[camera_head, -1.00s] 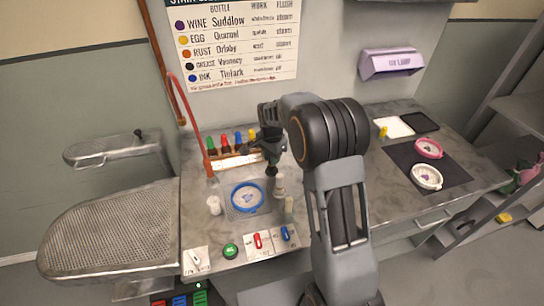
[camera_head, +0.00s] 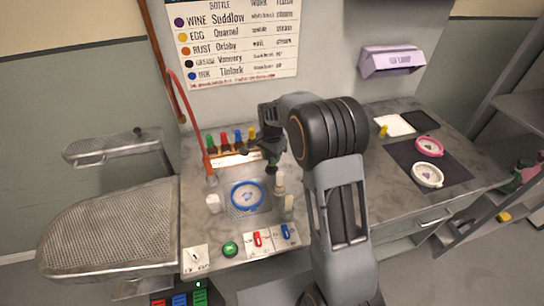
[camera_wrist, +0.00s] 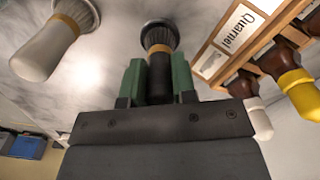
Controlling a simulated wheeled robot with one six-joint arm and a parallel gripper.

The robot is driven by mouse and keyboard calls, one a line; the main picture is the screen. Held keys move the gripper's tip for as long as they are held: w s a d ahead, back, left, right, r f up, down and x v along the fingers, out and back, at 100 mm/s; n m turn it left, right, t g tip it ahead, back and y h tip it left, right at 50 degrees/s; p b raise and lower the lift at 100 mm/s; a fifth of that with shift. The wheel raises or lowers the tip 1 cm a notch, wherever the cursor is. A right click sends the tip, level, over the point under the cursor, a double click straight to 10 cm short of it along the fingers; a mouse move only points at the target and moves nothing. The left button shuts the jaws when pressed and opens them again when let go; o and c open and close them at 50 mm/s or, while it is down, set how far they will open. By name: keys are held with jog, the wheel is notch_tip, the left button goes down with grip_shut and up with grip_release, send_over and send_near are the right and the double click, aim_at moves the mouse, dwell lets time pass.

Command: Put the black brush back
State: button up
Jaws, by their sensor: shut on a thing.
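The black brush (camera_wrist: 160,65) is between the green-padded fingers of my gripper (camera_wrist: 160,82) in the wrist view, with a tan band and dark round bristles at its far end. My gripper is shut on it. In the head view my gripper (camera_head: 272,160) is above the worktop, behind the blue-rimmed round dish (camera_head: 247,196) and beside the bottle rack (camera_head: 236,160). The brush is small and dark there. A pale brush (camera_wrist: 58,42) with a tan band stands to the left in the wrist view. Whether the black brush touches the worktop is unclear.
Several colour-topped bottles stand in the rack, one labelled Quarnel (camera_wrist: 240,30). Pale upright items (camera_head: 280,184) stand right of the dish. Red (camera_head: 258,239) and blue (camera_head: 285,233) switches sit in front. A dark mat (camera_head: 402,158) with two round dishes lies at the right.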

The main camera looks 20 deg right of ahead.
jog(key=o, duration=1.3)
jog(key=shift+r, duration=0.15)
jog(key=shift+r+p, duration=2.75)
jog(key=shift+r, duration=0.9)
